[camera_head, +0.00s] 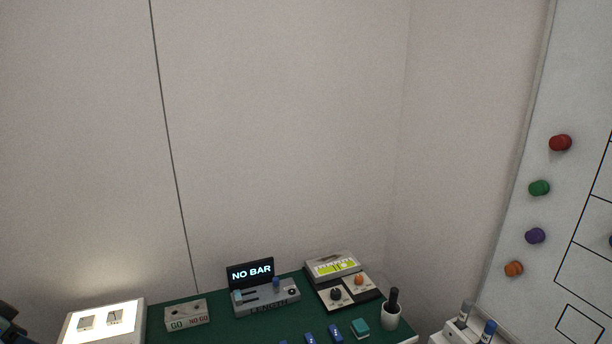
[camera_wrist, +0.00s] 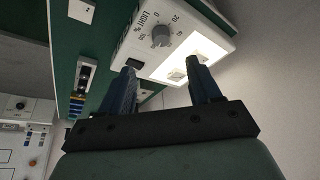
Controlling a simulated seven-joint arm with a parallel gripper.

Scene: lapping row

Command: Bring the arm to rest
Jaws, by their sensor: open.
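My gripper (camera_wrist: 160,78) shows in the wrist view with its two dark blue fingers spread apart. Nothing is held between them. Beyond the fingers is a white light box (camera_wrist: 147,56) with a grey knob (camera_wrist: 160,36) and a lit panel bearing small grey pieces. I cannot tell how far the fingertips are from the box. In the head view, the light box (camera_head: 70,329) stands at the lower left. A dark part at the bottom left corner there seems to be my arm, mostly cut off by the frame.
On the green bench (camera_head: 221,319) stand a GO / NO GO block (camera_head: 187,315), a LENGTH gauge (camera_head: 267,296) whose display reads NO BAR, a device with two knobs (camera_head: 348,291), a teal block (camera_head: 360,327) and a white cup (camera_head: 391,317). A board with coloured knobs (camera_head: 545,210) is at right.

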